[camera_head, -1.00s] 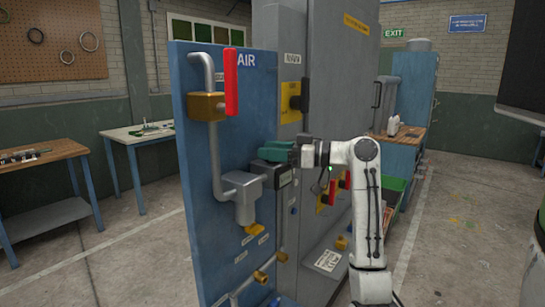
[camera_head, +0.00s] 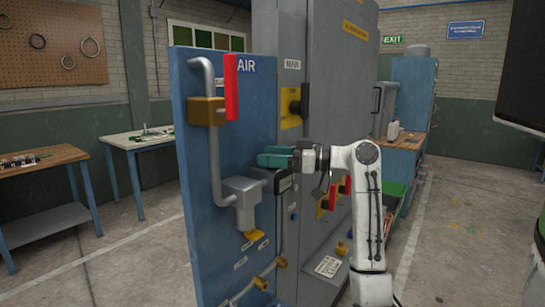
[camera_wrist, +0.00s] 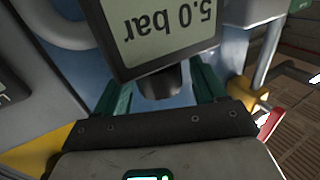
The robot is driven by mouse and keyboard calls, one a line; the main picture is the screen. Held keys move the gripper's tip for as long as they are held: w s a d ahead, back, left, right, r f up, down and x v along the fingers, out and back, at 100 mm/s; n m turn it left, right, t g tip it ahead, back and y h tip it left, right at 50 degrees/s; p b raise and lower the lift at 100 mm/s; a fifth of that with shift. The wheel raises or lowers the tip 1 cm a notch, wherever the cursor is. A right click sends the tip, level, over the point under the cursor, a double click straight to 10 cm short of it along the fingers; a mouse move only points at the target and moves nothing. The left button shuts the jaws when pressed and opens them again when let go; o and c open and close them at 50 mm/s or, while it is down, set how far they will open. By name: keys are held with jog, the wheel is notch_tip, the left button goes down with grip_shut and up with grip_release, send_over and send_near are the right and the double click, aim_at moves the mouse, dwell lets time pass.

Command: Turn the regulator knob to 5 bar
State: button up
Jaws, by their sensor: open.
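The regulator's display box (camera_head: 285,184) is mounted on the blue AIR panel (camera_head: 200,160). In the wrist view the display (camera_wrist: 165,28) appears upside down and reads 5.0 bar. Below it a grey rounded part (camera_wrist: 160,84), which looks like the regulator knob, shows between my two green fingers. My gripper (camera_head: 276,157) is open, just above the display box in the head view; its fingers (camera_wrist: 160,92) stand apart on either side of the grey part. Gaps show beside it, but I cannot tell whether a finger touches it. In the head view the knob is hidden.
A grey pipe with a brass valve (camera_head: 206,111) and a red lever (camera_head: 231,87) is to the left. A grey filter bowl (camera_head: 243,203) hangs close below left. A grey cabinet (camera_head: 340,80) with a yellow-backed switch (camera_head: 291,107) stands right behind. Free floor lies at the right.

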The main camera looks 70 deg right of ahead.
jog(key=s+d+b, duration=0.2)
jog(key=s, duration=0.8)
jog(key=shift+s, duration=0.3)
jog(key=shift+d, duration=0.1)
